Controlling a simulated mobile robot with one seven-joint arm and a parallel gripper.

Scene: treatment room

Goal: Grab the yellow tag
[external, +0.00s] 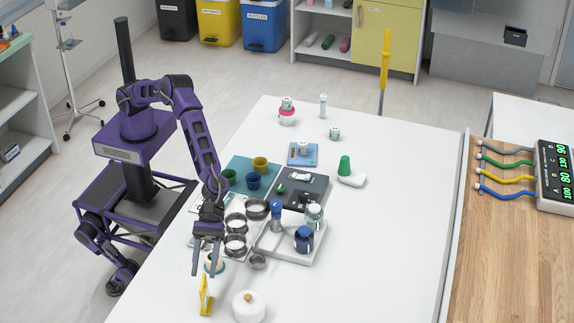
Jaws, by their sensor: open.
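A yellow tag-like piece (206,296) stands upright near the front left edge of the white table (400,215). It looks like a thin, slanted frame. My gripper (206,268) points down above and slightly behind it, with its two fingers apart and nothing visible between them. The fingertips look close to the top of the yellow piece, but I cannot tell whether they touch it.
A white round pot with a wooden knob (249,307) stands just right of the yellow piece. Several metal bowls (236,246), a tray with a blue jar (304,240) and coloured cups (260,164) stand behind. The table's right side is mostly clear.

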